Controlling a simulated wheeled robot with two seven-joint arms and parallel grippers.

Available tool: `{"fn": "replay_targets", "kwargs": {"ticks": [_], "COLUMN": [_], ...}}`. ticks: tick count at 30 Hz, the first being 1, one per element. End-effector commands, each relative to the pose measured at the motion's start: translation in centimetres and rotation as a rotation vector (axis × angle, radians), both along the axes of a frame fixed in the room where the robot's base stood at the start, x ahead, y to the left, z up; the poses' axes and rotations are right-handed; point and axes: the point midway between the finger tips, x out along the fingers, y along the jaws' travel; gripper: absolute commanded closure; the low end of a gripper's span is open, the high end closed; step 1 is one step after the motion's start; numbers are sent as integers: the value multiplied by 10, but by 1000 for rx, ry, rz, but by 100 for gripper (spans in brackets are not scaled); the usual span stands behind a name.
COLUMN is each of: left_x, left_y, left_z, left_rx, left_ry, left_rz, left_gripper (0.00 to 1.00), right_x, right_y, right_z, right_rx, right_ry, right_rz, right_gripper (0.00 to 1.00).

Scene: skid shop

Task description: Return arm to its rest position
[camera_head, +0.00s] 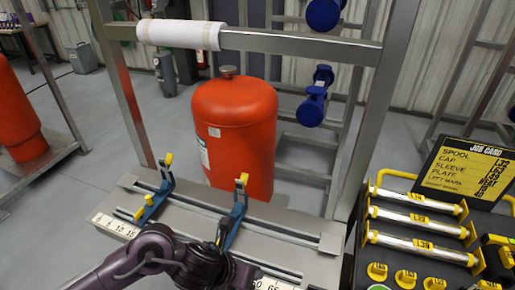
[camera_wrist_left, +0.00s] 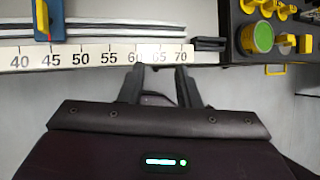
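My left arm comes in from the lower left in the head view, with its dark purple wrist (camera_head: 212,268) in front of the metal bench. In the left wrist view my left gripper (camera_wrist_left: 160,82) has its two black fingers apart, with no object held between them. The fingertips are at the white ruler strip (camera_wrist_left: 85,57), near its 60 to 70 marks; I cannot tell whether they touch it. My right gripper is not in view.
A bench (camera_head: 285,232) carries two blue clamps with yellow tips, the nearer one (camera_head: 236,215) beside my wrist. A red tank (camera_head: 235,130) stands behind. A black console (camera_head: 485,220) with metal cylinders and a job card (camera_head: 475,165) is at right.

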Motion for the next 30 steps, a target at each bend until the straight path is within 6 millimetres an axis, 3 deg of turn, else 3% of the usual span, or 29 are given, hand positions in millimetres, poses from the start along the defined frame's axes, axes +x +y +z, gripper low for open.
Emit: {"fn": "replay_targets", "kwargs": {"ticks": [4,8,11,15,21,27,28,30], "left_x": [0,8,14,7,-24,-67,-74,-90], "left_y": [-26,-29,-5,48,110,156,162,175], "left_z": [22,48,59,52,29,9,6,1], "left_rx": [-212,-469,-684,-900,-1060,-1143,1127,1043], "left_ry": [71,207,365,561,719,784,-770,-703], "left_rz": [293,718,1150,1715,2305,2787,-2792,-2684], "left_gripper": [70,70,70,70,70,70,70,70], "right_x": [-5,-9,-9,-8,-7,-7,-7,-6], "right_y": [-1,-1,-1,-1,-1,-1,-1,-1], "right_z": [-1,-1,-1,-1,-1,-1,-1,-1], "right_rx": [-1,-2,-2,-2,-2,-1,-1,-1], "right_ry": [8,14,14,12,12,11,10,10], "right_rz": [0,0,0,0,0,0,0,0], "right_gripper": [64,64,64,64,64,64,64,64]}}
